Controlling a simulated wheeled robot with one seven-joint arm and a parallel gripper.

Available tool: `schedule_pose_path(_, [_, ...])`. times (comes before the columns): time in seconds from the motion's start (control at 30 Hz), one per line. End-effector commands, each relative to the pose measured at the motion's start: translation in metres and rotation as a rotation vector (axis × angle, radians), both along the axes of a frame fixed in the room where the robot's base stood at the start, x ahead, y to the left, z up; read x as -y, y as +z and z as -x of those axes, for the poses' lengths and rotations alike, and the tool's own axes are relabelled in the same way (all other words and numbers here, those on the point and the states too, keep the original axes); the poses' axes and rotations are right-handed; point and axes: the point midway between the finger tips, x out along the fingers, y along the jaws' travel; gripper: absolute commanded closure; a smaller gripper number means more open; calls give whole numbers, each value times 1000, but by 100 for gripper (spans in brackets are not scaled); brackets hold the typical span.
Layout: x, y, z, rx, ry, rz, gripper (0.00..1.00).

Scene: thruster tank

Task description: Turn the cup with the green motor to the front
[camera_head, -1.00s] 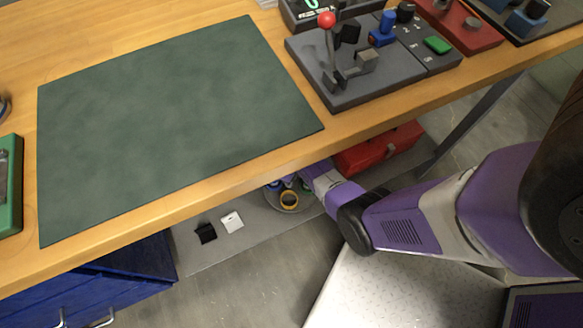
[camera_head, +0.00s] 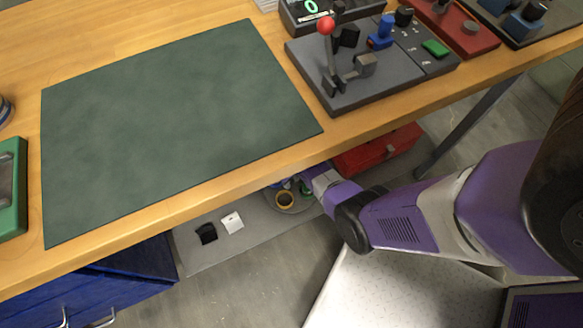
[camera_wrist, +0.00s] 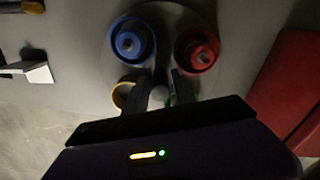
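A round grey turntable lies on the floor mat under the workbench. In the wrist view a blue cup (camera_wrist: 132,42) is at the upper left and a red cup (camera_wrist: 197,51) at the upper right, each with a motor inside. Contact cannot be told.
A red toolbox (camera_head: 377,150) stands right of the turntable. A white block (camera_head: 232,222) and a black block (camera_head: 206,234) lie to its left. The workbench edge (camera_head: 200,198) passes above my arm. A blue drawer cabinet (camera_head: 110,275) stands at the lower left.

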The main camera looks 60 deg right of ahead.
Motion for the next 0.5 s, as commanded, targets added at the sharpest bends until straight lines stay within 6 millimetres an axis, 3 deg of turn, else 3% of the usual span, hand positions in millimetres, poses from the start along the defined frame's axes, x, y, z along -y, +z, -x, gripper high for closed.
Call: schedule_pose_path(0.5, [0,10,0,1,1,0,62])
